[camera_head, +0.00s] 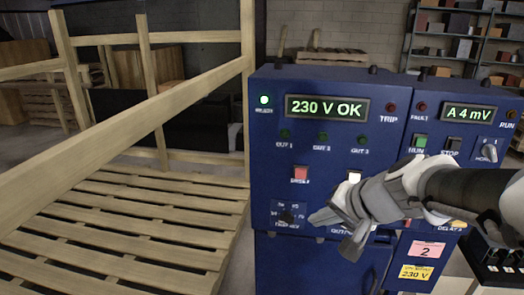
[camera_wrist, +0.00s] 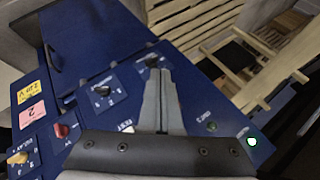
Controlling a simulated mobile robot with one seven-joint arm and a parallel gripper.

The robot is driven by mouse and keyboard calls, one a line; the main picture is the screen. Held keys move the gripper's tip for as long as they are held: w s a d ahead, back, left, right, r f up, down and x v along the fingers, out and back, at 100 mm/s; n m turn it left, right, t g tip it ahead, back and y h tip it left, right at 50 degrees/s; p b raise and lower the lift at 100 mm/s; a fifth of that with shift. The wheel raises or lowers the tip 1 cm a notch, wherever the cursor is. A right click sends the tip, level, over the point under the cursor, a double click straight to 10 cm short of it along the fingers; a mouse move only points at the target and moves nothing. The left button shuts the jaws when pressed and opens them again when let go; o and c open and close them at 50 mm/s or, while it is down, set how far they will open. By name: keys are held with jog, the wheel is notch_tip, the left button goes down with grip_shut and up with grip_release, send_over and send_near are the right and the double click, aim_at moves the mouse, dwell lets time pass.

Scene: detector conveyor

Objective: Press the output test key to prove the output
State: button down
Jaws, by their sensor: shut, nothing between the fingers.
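The blue detector control panel (camera_head: 272,150) faces me, with a lit display (camera_head: 327,107) reading "230 V OK". A white key (camera_head: 353,176) sits right of a red key (camera_head: 300,174). My gripper (camera_head: 322,220) is shut and empty, in front of the panel's lower part, below and left of the white key. In the wrist view its fingertips (camera_wrist: 158,72) lie near a black knob (camera_wrist: 152,60). I cannot tell whether they touch the panel.
A wooden pallet (camera_head: 120,225) and timber frame stand left of the panel. Another selector knob (camera_wrist: 103,90) shows in the wrist view.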

aim_at(354, 178)
jog(key=w+d+f+m+t+h, duration=0.1)
jog(key=w+d+m, duration=0.1)
jog(key=d, duration=0.4)
jog(key=w+d+f+m+t+h, duration=0.1)
jog(key=w+d+m, duration=0.2)
jog(key=d+m, duration=0.2)
jog(key=shift+d+f, duration=0.3)
jog(key=shift+d, duration=0.35)
jog(key=shift+w+p, duration=0.1)
jog(key=shift+p, duration=0.2)
jog(key=w+d+p, duration=0.1)
jog(key=w+d, duration=0.1)
jog(key=w, duration=0.6)
jog(key=shift+w+d+p, duration=0.2)
jog(key=shift+w+p, duration=0.05)
jog(key=shift+p, duration=0.15)
dwell(0.7)
jog(key=shift+w+d, duration=0.1)
jog(key=shift+w, duration=0.25)
